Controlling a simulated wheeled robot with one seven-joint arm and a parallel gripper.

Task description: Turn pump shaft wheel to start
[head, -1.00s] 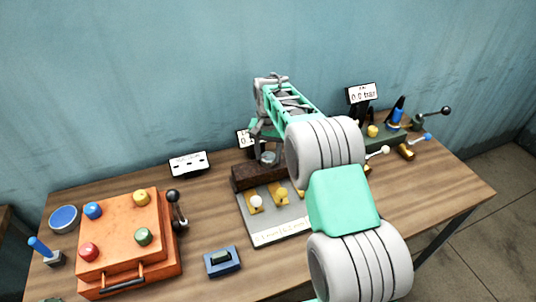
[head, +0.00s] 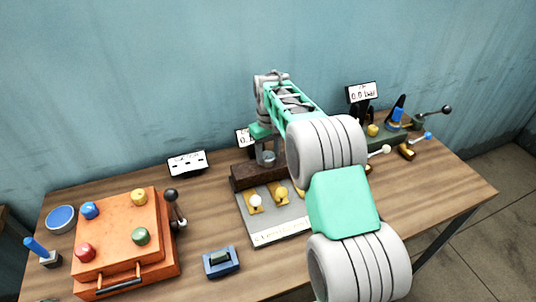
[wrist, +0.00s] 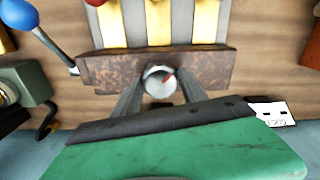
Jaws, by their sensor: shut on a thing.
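In the head view my gripper (head: 267,150) reaches down to the same block (head: 243,178) at the back of the table, and a grey round top (head: 268,158) shows between the fingers.
A grey plate (head: 262,222) with yellow-based valves lies in front of the block. An orange box (head: 118,245) with coloured knobs and a blue switch (head: 222,262) are at left. Small displays (head: 187,163) stand behind. Levers (head: 408,150) crowd the right.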

